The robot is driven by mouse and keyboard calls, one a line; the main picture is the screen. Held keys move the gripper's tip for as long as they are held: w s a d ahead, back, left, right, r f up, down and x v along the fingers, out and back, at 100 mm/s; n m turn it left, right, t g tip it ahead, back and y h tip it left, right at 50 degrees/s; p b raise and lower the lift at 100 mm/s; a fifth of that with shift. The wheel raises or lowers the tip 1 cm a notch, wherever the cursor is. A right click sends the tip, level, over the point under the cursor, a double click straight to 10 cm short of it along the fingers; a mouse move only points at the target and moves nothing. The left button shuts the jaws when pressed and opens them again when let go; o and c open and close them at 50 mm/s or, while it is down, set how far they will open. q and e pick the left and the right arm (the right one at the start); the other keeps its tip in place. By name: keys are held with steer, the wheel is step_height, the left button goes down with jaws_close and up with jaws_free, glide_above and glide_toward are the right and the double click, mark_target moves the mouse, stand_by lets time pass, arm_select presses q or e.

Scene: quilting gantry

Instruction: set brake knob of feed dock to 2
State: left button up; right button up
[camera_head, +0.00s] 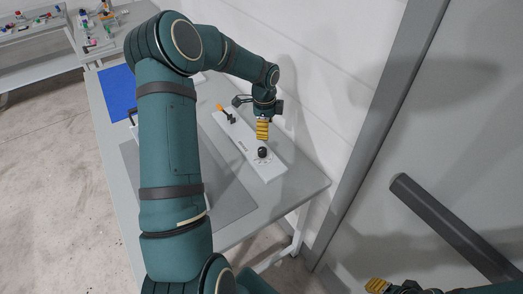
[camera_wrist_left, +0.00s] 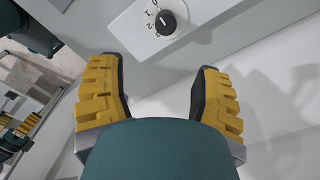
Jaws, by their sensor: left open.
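The feed dock (camera_head: 268,172) is a long white panel on the grey table. A black round brake knob (camera_head: 263,152) stands near its front right end. In the left wrist view the knob (camera_wrist_left: 166,22) has a pale pointer line and a printed dial with several marks on its left side; a 2 seems to be among them, small and tilted. My left gripper (camera_head: 262,130) is just above the knob in the head view. In the wrist view its yellow fingers are apart and empty, with the knob beyond them. My right gripper (camera_head: 378,286) is partly cut off at the bottom right.
An orange lever (camera_head: 221,109) rises from the panel's far end. A blue sheet (camera_head: 117,92) and a dark grey mat (camera_head: 230,205) lie on the table. A wall stands close behind. A dark bar (camera_head: 450,225) is at the right. Another table (camera_head: 40,72) holds small items.

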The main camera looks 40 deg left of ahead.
mark_target(262, 149)
arm_select(q)
steer(key=f, duration=0.4)
steer(key=a+f+b, duration=0.1)
steer(key=f, duration=0.7)
steer(key=shift+a+f, duration=0.2)
steer(key=shift+f, duration=0.15)
jaws_close()
